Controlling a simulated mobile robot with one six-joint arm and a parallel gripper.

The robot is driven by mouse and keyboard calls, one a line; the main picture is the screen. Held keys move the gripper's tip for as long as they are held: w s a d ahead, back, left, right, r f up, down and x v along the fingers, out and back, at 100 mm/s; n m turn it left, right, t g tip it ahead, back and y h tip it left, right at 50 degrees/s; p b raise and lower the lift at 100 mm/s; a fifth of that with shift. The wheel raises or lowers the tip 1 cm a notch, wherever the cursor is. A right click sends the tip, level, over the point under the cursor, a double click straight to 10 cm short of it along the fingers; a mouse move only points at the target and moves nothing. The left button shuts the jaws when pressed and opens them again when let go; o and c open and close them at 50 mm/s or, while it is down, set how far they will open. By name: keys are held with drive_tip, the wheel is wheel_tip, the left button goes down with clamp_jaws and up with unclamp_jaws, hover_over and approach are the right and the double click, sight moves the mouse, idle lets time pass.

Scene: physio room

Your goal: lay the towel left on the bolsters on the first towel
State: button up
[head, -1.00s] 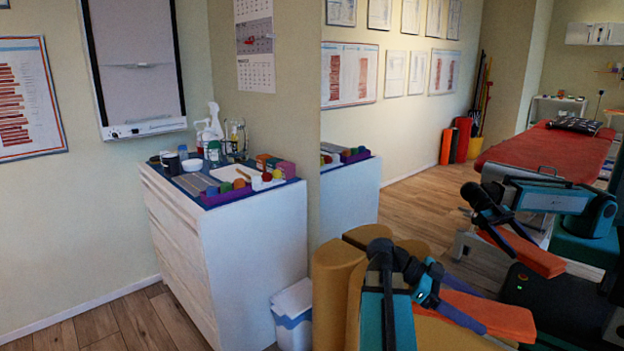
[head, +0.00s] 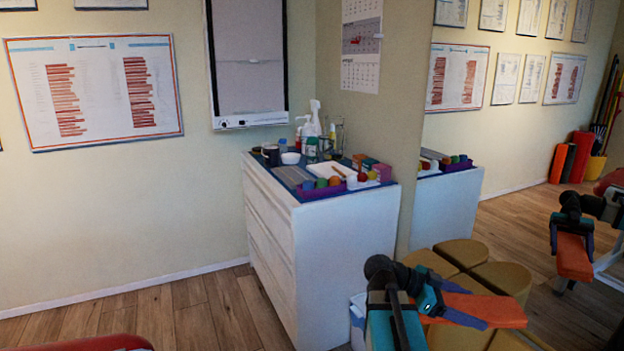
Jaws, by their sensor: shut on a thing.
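My gripper (head: 450,312) is at the lower right of the head view, shut on an orange folded towel (head: 492,309). The towel sticks out to the right of the fingers, flat and held in the air. Behind and below it stand several mustard bolsters (head: 428,262), partly covered by my arm and the towel. I cannot tell whether the towel touches them. The mirror shows my arm and the orange towel again (head: 575,257). No second towel can be made out in this view.
A white cabinet (head: 345,260) with bottles, a bowl and coloured items on top stands left of the bolsters. A white bin (head: 357,318) is beside it, partly hidden. A red padded edge (head: 95,343) shows at bottom left. The wooden floor (head: 185,318) left of the cabinet is clear.

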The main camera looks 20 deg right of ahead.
drive_tip(key=w+a+r+n+t+y, duration=0.2)
drive_tip(key=w+a+n+t+y, duration=0.3)
drive_tip(key=w+a+n+t, duration=0.9)
drive_tip(key=w+a+r+n+t+y, duration=0.2)
drive_tip(key=w+a+n+t+y, duration=0.3)
drive_tip(key=w+a, duration=1.65)
drive_tip(key=a+r+n+y+p, duration=0.1)
drive_tip(key=a+r+n+p, duration=0.1)
drive_tip(key=r+p, duration=0.9)
drive_tip(key=a+r+n+y+p, duration=0.1)
drive_tip(key=a+r+n+p, duration=0.1)
drive_tip(key=r+p, duration=1)
wheel_tip(320, 180, up, 5)
drive_tip(key=shift+a+f+t, duration=0.1)
drive_tip(key=shift+a+t, duration=0.3)
drive_tip(key=shift+s, duration=0.1)
